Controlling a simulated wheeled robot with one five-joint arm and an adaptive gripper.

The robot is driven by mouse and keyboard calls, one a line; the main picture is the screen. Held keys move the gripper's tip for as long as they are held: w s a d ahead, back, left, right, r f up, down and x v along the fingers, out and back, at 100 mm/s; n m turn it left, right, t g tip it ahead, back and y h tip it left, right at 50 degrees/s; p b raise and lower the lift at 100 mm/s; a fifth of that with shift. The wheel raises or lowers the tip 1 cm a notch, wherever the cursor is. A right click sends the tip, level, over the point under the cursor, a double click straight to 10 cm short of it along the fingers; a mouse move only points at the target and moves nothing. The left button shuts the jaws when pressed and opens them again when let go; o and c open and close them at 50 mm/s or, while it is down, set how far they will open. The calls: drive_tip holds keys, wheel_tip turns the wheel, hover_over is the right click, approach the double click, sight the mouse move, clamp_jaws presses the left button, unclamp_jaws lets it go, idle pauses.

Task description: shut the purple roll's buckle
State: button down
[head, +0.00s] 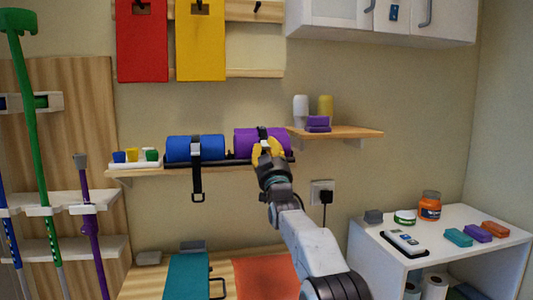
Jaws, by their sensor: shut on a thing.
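The purple roll (275,137) lies on the wall shelf, to the right of the blue roll (196,148). A dark strap with a small pale buckle piece (262,132) runs over the purple roll's front. My gripper (266,150), with yellow fingers, is at the purple roll's front, just below that buckle piece. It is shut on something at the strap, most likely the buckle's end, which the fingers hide. I cannot tell whether the buckle's two parts meet. The blue roll's strap (197,184) hangs down below the shelf with its end loose.
Small coloured cups (136,156) stand at the shelf's left end. A wooden corner shelf (345,133) with bottles and purple blocks is close on the right. A white table (470,222) with jars and blocks stands lower right. A socket (322,191) is below.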

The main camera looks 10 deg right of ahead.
idle(0.3)
drive_tip(key=c, duration=1)
unclamp_jaws()
drive_tip(key=shift+s+f, duration=0.1)
drive_tip(key=shift+s, duration=0.05)
drive_tip(key=shift+v, duration=5.9)
drive_tip(key=shift+f, duration=0.3)
